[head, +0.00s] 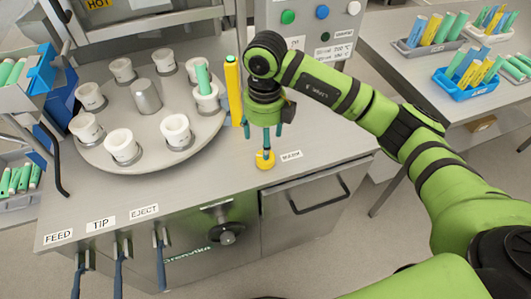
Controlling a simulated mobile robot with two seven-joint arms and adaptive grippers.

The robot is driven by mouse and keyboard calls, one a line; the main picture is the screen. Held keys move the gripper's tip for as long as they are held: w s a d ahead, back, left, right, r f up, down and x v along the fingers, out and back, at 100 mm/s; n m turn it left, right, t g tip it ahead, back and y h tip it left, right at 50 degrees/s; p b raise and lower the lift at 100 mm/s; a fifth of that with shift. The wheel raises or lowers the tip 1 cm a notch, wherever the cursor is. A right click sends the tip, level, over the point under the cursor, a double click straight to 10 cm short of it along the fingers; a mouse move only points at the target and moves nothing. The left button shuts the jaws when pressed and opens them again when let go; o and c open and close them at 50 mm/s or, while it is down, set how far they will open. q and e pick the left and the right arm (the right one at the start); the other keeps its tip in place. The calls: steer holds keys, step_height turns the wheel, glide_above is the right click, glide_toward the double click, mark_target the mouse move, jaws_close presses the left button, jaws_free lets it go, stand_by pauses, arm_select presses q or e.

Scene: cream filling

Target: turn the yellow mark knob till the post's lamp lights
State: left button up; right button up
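The yellow mark knob (265,160) sits on the steel counter beside a small printed label. My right gripper (266,138) points straight down over it, its fingertips at the knob's top. Whether the fingers are closed around the knob or only touching it is too small to tell. The yellow post (234,92) stands upright just left of my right gripper. Its top end shows green; I cannot tell whether this is a lit lamp. My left gripper is not in view.
A round turntable (100,152) with several white cups stands left of the post. A panel with green, blue and white buttons (322,12) is behind. FEED, TIP and EJECT levers (160,260) hang at the front. Racks of coloured tubes (470,82) stand on the right table.

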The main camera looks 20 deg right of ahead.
steer(key=shift+d+f, duration=0.2)
steer(key=shift+d, duration=0.05)
step_height(320, 180, down, 7)
steer(key=shift+a+r+p, duration=0.1)
steer(key=shift+r+p, duration=0.1)
steer(key=shift+p, duration=0.8)
steer(key=c, duration=1.2)
